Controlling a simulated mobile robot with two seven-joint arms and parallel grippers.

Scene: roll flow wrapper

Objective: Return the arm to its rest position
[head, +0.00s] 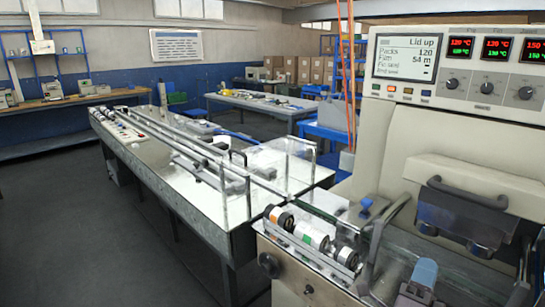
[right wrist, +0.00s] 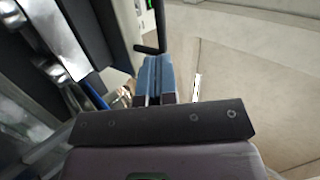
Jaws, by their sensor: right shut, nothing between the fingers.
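My right gripper (head: 425,270) shows at the bottom of the head view, in front of the cream wrapping machine (head: 385,150). In the right wrist view its blue-grey fingers (right wrist: 155,78) lie together, shut and empty. No touch between it and the machine can be made out. The rest of my right arm is mostly out of the head view. My left gripper and arm are not in view.
The machine's screen (head: 410,57) reads "Lid up". A dark handle (head: 468,190) sticks out below the panel. Rollers (head: 310,235) and a blue knob (head: 367,206) stand left of my gripper. A long conveyor bench (head: 150,150) runs back left. The floor (head: 60,230) at left is clear.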

